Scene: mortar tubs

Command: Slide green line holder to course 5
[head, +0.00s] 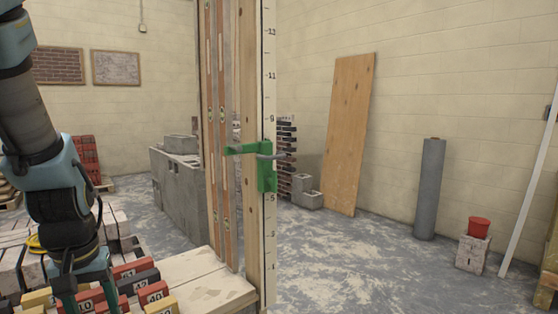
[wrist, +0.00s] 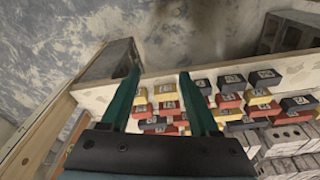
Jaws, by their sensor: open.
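The green line holder (head: 264,166) is clamped on a tall upright pole with a white numbered scale (head: 269,75). It sits between the readable marks 9 and 5, and its body covers part of the scale. A green arm reaches left from it and a grey bar sticks out right. The 5 mark (head: 271,198) shows just below the holder. My gripper (head: 88,303) is low at the left, well apart from the holder. In the wrist view my gripper (wrist: 158,78) is open and empty above numbered blocks. The holder is not seen in that view.
Red, yellow and dark numbered blocks (wrist: 230,82) lie on a pale bench below my gripper. The floor between is clear.

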